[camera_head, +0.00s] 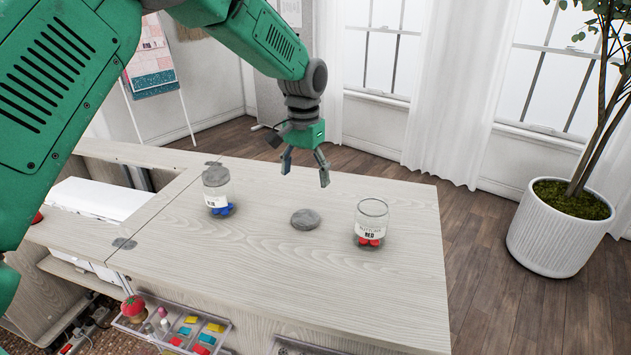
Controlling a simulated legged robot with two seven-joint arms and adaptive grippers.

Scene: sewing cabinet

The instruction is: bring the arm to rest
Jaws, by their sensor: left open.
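My left arm comes in from the upper left, and its left gripper (305,172) is open and empty above the cabinet top (270,285), pointing down toward its far side. A glass jar with blue items and a grey lid (217,191) stands upright left of the gripper. A second glass jar (371,222) with red items and a label reading RED stands to the right and has no lid on it. A round grey lid (305,219) lies flat on the top between the two jars, apart from both. The gripper touches none of them. My right gripper is not in view.
A tray (170,325) with spools and coloured pieces, beside a red pincushion (133,307), sits below the near edge. A white sewing machine surface (98,199) is at left. A potted plant (560,226) stands on the floor at right. The front of the top is clear.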

